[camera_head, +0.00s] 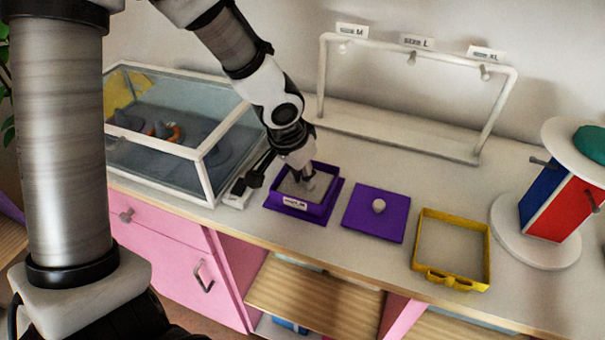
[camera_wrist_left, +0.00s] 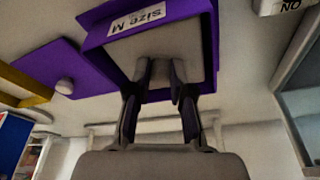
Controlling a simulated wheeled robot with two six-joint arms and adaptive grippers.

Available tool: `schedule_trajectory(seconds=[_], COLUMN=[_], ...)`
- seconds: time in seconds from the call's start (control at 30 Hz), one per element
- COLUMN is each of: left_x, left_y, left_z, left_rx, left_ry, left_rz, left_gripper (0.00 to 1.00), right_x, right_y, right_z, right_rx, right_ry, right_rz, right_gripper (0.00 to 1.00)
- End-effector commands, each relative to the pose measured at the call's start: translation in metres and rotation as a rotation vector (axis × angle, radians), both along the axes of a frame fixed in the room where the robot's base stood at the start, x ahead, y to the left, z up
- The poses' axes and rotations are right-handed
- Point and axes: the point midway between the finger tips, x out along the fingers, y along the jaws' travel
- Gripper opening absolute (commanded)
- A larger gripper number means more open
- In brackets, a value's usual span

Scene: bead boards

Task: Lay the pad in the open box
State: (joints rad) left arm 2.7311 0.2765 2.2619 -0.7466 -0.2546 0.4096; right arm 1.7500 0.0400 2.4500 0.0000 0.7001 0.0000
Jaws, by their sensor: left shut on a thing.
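The open purple box (camera_head: 331,198) stands on the counter, with a "size M" label on its front; it also shows in the left wrist view (camera_wrist_left: 95,38). The grey pad (camera_head: 288,187) shows inside the box walls, and fills much of the box in the left wrist view (camera_wrist_left: 194,48). My left gripper (camera_head: 308,184) points down into the box, with its fingers close together, shut on the pad. The fingers hide the gripped spot, and I cannot tell whether the pad touches the box floor. My right gripper is not in view.
A purple lid (camera_head: 365,226) with a pale knob lies right of the box. A yellow open frame (camera_head: 423,263) lies farther right. A glass case (camera_head: 205,150) stands at left, a white rack (camera_head: 400,130) behind, a red-blue stand (camera_head: 545,252) at far right.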

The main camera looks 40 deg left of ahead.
Motion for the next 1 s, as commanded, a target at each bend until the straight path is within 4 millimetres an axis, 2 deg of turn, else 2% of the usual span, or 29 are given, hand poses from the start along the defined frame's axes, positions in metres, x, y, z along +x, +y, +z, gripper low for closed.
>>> schedule_trajectory(seconds=[0.43, 0.47, 0.53, 0.77, 0.83, 1.0], left_x=[0.0001, 0.0001, 0.0001, 0.0001, 0.0, 0.0], left_y=[0.0, 0.0, 0.0, 0.0, 0.0, 0.0], left_z=[-0.0002, -0.0002, -0.0002, -0.0002, -0.0003, -0.0003], left_rx=[0.0, 0.0, 0.0, 0.0, 0.0, 0.0], left_ry=[0.0, 0.0, 0.0, 0.0, 0.0, 0.0], left_rz=[0.0, 0.0, 0.0, 0.0, 0.0, 0.0], left_gripper=[0.04, 0.25, 0.5, 0.51, 0.7, 0.72], right_x=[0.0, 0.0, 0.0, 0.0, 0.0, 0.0], right_y=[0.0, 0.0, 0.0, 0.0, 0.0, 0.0], right_z=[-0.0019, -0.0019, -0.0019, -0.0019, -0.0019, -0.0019], right_rx=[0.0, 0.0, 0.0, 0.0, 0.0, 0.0], right_ry=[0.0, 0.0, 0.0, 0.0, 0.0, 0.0], right_rz=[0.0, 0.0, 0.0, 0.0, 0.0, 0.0], right_gripper=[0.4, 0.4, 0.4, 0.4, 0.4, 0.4])
